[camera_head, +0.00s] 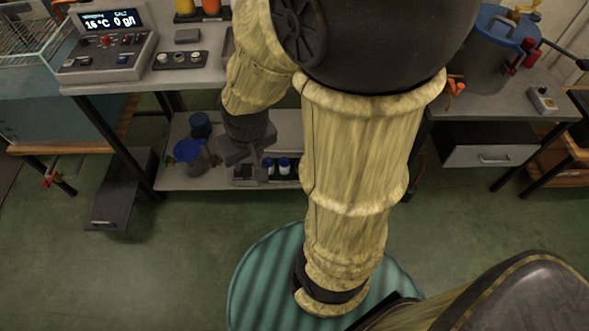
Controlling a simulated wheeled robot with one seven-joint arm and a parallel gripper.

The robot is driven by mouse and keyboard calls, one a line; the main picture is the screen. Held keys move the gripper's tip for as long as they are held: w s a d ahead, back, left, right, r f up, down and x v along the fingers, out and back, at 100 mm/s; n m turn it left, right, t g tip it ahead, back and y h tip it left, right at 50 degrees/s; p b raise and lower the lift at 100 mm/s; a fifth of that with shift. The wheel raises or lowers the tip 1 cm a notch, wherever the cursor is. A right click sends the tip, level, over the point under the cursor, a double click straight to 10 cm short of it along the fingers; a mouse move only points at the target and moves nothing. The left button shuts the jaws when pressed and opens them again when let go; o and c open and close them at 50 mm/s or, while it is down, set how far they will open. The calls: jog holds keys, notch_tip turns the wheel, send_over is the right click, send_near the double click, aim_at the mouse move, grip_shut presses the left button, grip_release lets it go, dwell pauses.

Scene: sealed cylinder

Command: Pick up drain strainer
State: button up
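I cannot pick out a drain strainer with certainty; it may be hidden or too small to tell. My gripper (243,148) is dark grey and hangs at the end of my arm, in front of the low shelf under the bench. Its fingers blend with the dark things behind them, so I cannot tell whether they are open or hold anything. A grey container with blue (189,153) stands on the shelf just left of my gripper. Small bottles with blue caps (277,166) stand to its right.
The low shelf (175,180) sits under a bench with a control panel (104,45) and a small tray of knobs (180,59). A dark jar (200,124) stands at the shelf's back left. A blue-lidded pot (494,47) is at right. Green floor (190,250) is clear in front.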

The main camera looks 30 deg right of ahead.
jog(key=shift+o, duration=1.3)
jog(key=shift+w+f, duration=0.1)
jog(key=w+d+f+t+b, duration=0.35)
jog(key=w+f+b, duration=0.25)
jog(key=w+f, duration=0.55)
jog(key=w+d+f+t+b, duration=0.2)
jog(key=w+d+f+b, duration=0.3)
jog(key=w+f, duration=0.6)
jog(key=w+d+f+m+t+h+b, duration=0.1)
jog(key=w+d+f+t+b, duration=0.2)
jog(key=f, duration=0.6)
jog(key=w+d+f+m+t+h+b, duration=0.1)
jog(key=d+f+h+b, duration=0.15)
jog(key=f+b, duration=0.55)
jog(key=s+d+f+m+h+b, duration=0.2)
jog(key=s+d+f+h, duration=0.1)
jog(key=f, duration=0.5)
jog(key=s+d+f+m+h+b, duration=0.2)
jog(key=s+d+f+b, duration=0.1)
jog(key=f, duration=0.6)
jog(key=s+d+f+m+t+h+b, duration=0.1)
jog(key=s+d+f+m+h+b, duration=0.1)
jog(key=s+f, duration=0.3)
notch_tip(320, 180, down, 4)
jog(key=shift+s+d+f+m+h+b, duration=0.1)
jog(key=shift+s+d+m+h+b, duration=0.2)
jog(key=shift+d+h+b, duration=0.45)
